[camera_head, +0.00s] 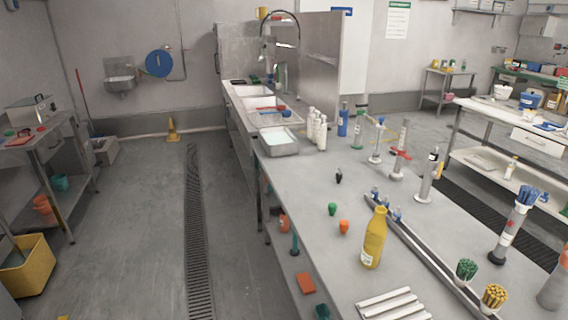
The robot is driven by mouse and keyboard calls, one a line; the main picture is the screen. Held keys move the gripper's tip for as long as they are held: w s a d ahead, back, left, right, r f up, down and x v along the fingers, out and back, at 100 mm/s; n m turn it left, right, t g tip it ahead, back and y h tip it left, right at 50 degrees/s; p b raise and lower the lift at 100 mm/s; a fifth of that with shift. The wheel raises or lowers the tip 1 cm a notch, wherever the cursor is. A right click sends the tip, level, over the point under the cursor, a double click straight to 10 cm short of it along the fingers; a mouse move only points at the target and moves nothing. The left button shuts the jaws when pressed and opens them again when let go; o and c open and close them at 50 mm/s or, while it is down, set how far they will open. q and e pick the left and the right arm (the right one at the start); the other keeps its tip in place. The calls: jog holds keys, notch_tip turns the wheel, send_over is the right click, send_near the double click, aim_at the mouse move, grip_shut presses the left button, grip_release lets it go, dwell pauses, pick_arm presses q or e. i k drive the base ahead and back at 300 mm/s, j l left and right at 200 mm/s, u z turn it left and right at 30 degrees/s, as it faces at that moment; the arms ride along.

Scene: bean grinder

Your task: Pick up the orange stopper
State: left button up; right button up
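A small orange stopper (344,227) stands on the grey metal table (300,190), near the table's left edge. It is just left of a yellow bottle (374,238) and a little apart from it. A green stopper (332,209) of similar shape is just behind it to the left. A small black item (338,175) stands farther back. Neither of my grippers shows in this view.
A long metal rail (425,250) with blue pieces at its far end runs right of the yellow bottle. Cups of green (466,270) and yellow (494,297) sticks stand at the front right. White strips (393,304) lie in front. The table behind the stoppers is mostly clear.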

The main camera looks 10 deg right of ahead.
aim_at(343, 225)
jog(key=i+j+z, duration=0.2)
jog(key=i+j, duration=0.2)
jog(key=i, duration=0.25)
jog(key=i+j+z, duration=0.15)
jog(key=i+j, duration=0.3)
jog(key=i, duration=0.2)
